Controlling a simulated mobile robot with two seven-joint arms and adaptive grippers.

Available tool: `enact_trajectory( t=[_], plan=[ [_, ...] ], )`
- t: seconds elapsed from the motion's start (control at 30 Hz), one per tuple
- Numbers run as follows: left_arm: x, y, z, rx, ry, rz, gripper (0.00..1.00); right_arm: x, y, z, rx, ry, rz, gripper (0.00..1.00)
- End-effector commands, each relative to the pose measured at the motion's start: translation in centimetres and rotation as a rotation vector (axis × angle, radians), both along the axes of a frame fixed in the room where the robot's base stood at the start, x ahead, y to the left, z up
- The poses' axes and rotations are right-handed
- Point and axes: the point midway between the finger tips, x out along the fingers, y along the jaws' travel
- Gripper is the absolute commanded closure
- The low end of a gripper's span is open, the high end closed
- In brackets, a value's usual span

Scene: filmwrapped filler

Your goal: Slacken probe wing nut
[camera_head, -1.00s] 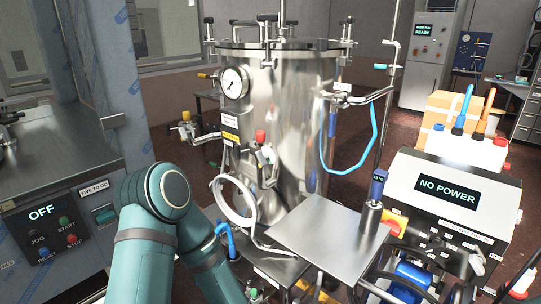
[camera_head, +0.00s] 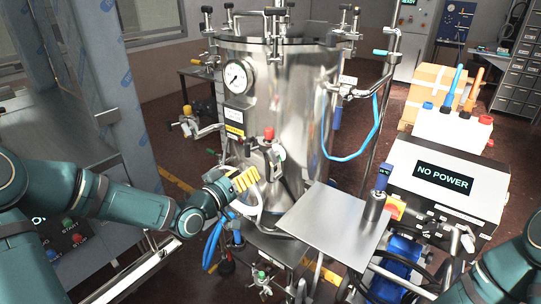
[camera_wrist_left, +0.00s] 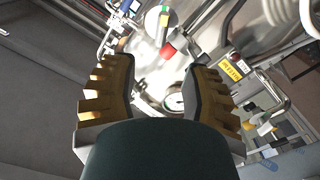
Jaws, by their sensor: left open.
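A blue-headed probe (camera_head: 380,183) with a small display stands upright in a metal holder beside a flat steel plate (camera_head: 335,226). I cannot make out a wing nut on it or anywhere else at this size. My left gripper (camera_head: 246,179), with yellow ribbed fingers, is in front of the steel tank (camera_head: 290,110), low and left of its red-topped valve (camera_head: 268,134). In the left wrist view the gripper (camera_wrist_left: 157,70) is open and nothing shows between its fingers. A red cap (camera_wrist_left: 168,51) and shiny fittings lie beyond. My right gripper is out of view.
A grey control box reading NO POWER (camera_head: 445,182) stands at right, with a white bottle carrier (camera_head: 450,128) on top. A blue hose (camera_head: 352,157) hangs from the tank's right side. Blue tubing (camera_head: 212,243) and a blue motor (camera_head: 398,275) sit low.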

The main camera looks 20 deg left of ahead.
Motion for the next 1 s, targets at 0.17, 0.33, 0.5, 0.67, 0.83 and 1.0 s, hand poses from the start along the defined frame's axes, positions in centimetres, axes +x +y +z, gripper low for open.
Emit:
enact_trajectory(
  t=[0.17, 0.33, 0.5, 0.67, 0.83, 1.0],
  plan=[
    [3.4, -1.4, -0.1, -0.004, 0.0, -0.003, 0.53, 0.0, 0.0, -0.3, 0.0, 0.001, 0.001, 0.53],
    [6.5, -2.5, -0.1, -0.004, 0.001, -0.002, 0.53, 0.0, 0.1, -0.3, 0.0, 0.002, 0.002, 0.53],
    [9.0, -3.3, -0.1, -0.003, 0.002, -0.001, 0.53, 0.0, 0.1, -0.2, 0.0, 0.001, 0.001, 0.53],
    [10.3, -3.8, -0.1, -0.002, 0.004, -0.001, 0.53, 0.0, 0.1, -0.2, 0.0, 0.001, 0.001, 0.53],
    [10.7, -3.9, -0.1, -0.001, 0.004, 0.002, 0.53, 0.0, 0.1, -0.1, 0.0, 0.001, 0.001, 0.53],
    [10.7, -3.9, -0.1, -0.001, 0.004, 0.002, 0.53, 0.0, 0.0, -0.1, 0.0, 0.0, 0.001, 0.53]
  ],
)
